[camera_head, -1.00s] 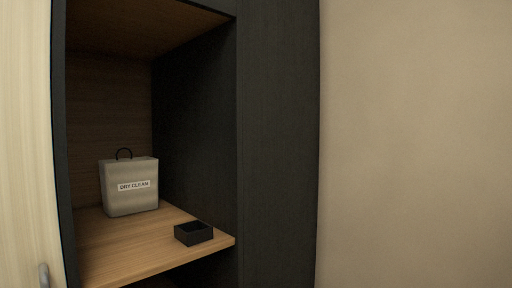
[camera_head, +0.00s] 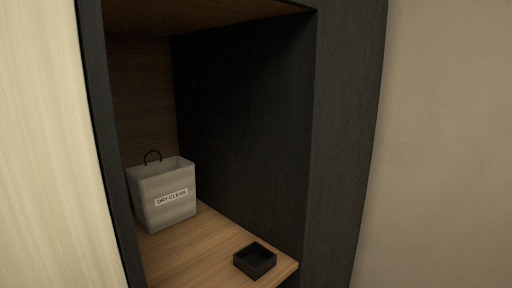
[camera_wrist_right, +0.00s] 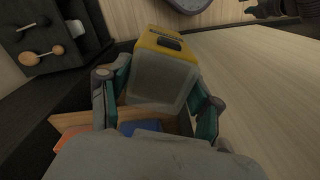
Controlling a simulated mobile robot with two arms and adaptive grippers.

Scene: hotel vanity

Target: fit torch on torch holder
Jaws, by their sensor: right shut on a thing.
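A boxy thing with a yellow top and a grey, cloudy body, seemingly the torch (camera_wrist_right: 160,75), is between the fingers of my right gripper (camera_wrist_right: 158,88) in the right wrist view. The gripper is shut on it. A small black open-topped box (camera_head: 255,262), possibly the torch holder, sits empty near the front right corner of a wooden shelf (camera_head: 190,262) in the head view. It is apart from my gripper, and neither arm shows in the head view. A dark jointed shape at the top right of the wrist view looks like my left gripper (camera_wrist_right: 268,9); its jaws are unclear.
A grey "DRY CLEAN" bag (camera_head: 163,195) stands at the back left of the shelf. A dark side panel (camera_head: 345,150) bounds the shelf at right. In the wrist view, a wooden tray (camera_wrist_right: 75,122) with orange and blue things lies below; black shelving with knobs (camera_wrist_right: 28,58) is left.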

